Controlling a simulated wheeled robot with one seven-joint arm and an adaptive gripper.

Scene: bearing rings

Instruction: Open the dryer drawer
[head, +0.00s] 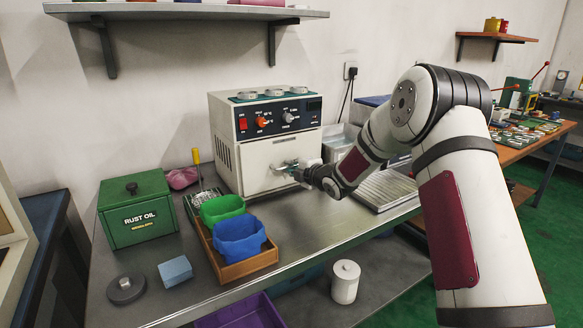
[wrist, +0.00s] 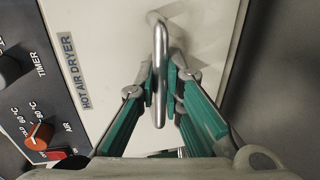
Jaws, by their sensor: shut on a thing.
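The hot air dryer (head: 228,131) stands on the metal bench against the wall, with a dark control panel and a pale drawer front (head: 262,172) below it. The drawer looks closed in the head view. In the wrist view the metal bar handle (wrist: 159,70) runs between the green fingers of my gripper (wrist: 163,88). My gripper is shut on the handle, which stands out from the drawer front (wrist: 110,25). In the head view my gripper (head: 300,170) is at the drawer front and partly covers the handle.
A wooden tray (head: 250,267) with green and blue bins stands in front of the dryer. A green rust oil box (head: 135,212), a blue block (head: 175,270) and a grey round part (head: 126,289) are at left. A ribbed metal tray (head: 385,190) lies at right.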

